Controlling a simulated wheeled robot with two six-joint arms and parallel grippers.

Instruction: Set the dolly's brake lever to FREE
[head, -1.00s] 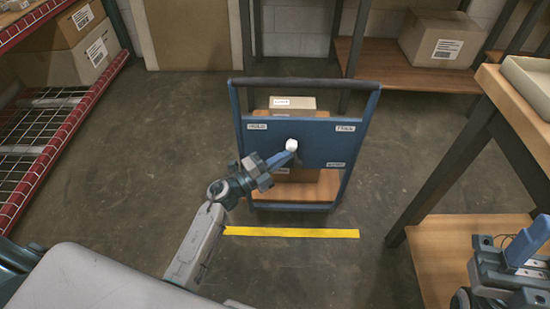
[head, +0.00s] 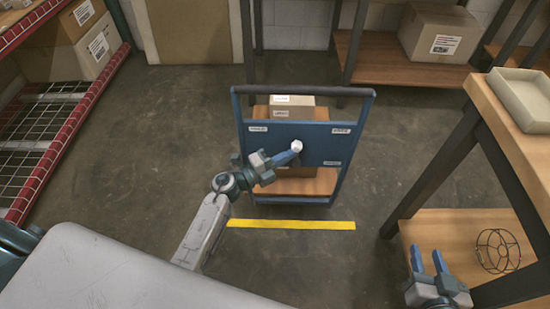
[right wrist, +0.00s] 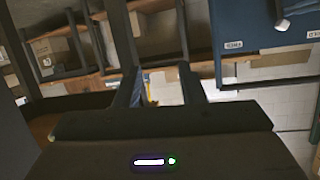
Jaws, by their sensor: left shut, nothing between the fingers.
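The blue-framed dolly (head: 325,143) stands upright with a blue panel carrying small labels at its corners. Their text is too small to read surely. A lever with a pale round knob (head: 297,146) sits near the panel's middle; its arm is largely hidden by my left gripper. The knob also shows in the right wrist view (right wrist: 282,24). My left gripper (head: 291,155) is shut, its blue fingertips at the knob; I cannot tell whether they touch it. My right gripper (head: 430,260) is open and empty, low beside the wooden bench, away from the dolly.
Cardboard boxes (head: 295,103) ride on the dolly. A yellow floor strip (head: 290,224) lies in front. A red-edged rack (head: 70,130) stands left. The wooden bench (head: 505,120) at right holds a pale tray (head: 520,98); a wire cage (head: 497,250) rests on its lower shelf.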

